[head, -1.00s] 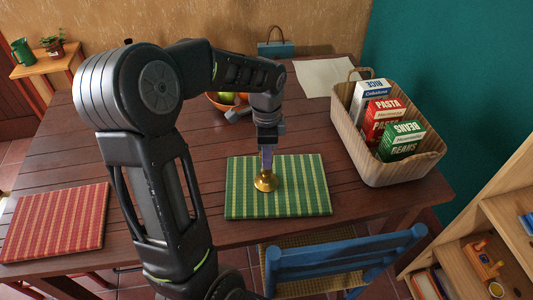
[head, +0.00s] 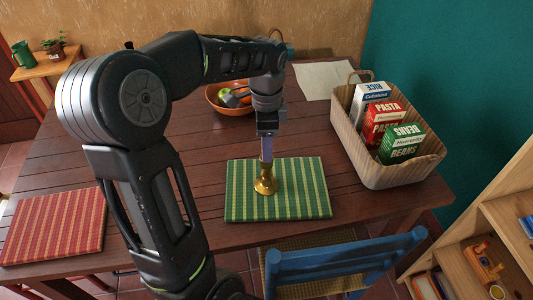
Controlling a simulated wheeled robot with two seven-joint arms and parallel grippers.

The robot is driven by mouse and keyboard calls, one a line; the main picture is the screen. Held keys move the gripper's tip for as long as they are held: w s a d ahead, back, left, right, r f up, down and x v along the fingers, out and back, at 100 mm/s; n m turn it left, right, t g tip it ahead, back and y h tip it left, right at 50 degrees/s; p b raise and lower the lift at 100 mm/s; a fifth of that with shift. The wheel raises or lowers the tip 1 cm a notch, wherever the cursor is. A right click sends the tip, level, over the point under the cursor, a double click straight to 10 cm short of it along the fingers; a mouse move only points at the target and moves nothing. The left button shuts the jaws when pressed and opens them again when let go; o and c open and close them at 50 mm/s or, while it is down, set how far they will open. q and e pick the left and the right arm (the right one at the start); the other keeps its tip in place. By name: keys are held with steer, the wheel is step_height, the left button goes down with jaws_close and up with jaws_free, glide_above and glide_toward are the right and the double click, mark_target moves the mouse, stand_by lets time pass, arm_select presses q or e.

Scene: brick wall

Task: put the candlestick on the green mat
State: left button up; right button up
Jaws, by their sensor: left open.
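The brass candlestick (head: 265,184) stands upright on the green striped mat (head: 302,195), a little left of the mat's middle. A pale purple candle (head: 266,149) rises from it. My left gripper (head: 267,130) is open, pointing down right above the candle. Its fingers are small and dark here, so I cannot tell whether they still flank the candle's top. My right gripper is not in view.
A basket (head: 395,178) with rice, pasta and beans boxes stands at the right. An orange bowl (head: 235,108) with fruit lies behind my arm. A red striped mat (head: 54,226) is at the left. A blue chair (head: 340,262) stands at the front.

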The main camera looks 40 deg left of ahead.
arm_select(q)
step_height(320, 180, up, 7)
steer(key=shift+f, duration=0.1)
stand_by(0.7)
